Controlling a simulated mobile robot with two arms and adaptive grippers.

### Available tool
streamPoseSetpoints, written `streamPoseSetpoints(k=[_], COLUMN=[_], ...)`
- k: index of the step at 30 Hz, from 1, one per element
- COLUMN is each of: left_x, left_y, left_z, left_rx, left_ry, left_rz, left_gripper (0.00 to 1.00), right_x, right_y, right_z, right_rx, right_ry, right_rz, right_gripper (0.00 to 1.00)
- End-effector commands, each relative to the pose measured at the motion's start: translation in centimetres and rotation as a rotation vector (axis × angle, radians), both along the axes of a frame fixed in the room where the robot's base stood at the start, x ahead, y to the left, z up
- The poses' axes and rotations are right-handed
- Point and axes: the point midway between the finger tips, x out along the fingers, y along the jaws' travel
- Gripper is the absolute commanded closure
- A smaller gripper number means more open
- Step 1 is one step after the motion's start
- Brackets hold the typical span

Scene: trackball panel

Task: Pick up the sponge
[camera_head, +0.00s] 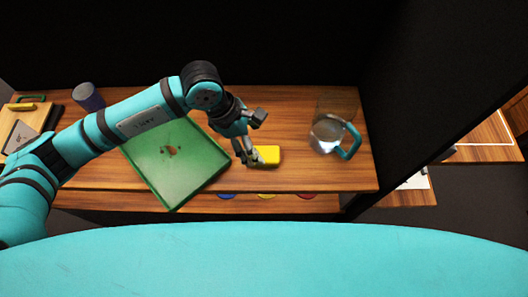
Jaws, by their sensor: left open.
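A yellow sponge (268,155) lies on the wooden table, right of the green tray. My left gripper (251,158) is at the sponge's left end, with its fingers pointing down. The gripper is open. One fingertip overlaps the sponge's left edge in the picture; I cannot tell whether it touches. My right gripper is not in view.
A green tray (203,178) with a brown stain lies under my left arm. A glass pitcher (327,134) with a teal handle stands on the table (300,177) to the right. A dark cup (88,97) and cutting board (12,114) are at the left. A dark wall bounds the right side.

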Motion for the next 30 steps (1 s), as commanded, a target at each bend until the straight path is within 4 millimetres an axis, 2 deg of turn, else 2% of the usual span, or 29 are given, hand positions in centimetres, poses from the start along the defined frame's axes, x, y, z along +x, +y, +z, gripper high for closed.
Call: streamPoseSetpoints(k=[4, 11, 16, 21, 29, 30], left_x=[-0.1, 0.0, 0.3, 0.4, 0.5, 0.5], left_y=[-1.0, -1.6, -2.7, -3.5, -3.6, -3.6], left_z=[-2.2, -3.6, -5.7, -7.7, -8.1, -8.1], left_rx=[0.0, -0.001, -0.001, -0.002, -0.002, -0.002], left_ry=[0.004, 0.001, 0.005, 0.003, -0.001, -0.001], left_rz=[0.001, 0.001, 0.002, 0.001, 0.0, 0.0], left_gripper=[0.2, 0.2, 0.2, 0.2, 0.2, 0.23], right_x=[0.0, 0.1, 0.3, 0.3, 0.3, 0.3], right_y=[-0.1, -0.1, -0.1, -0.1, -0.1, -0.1], right_z=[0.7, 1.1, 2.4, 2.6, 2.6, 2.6], right_rx=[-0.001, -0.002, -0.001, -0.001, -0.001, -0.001], right_ry=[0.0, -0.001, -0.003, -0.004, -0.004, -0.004], right_rz=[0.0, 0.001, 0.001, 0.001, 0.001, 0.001], right_gripper=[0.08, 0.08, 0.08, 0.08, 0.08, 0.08])
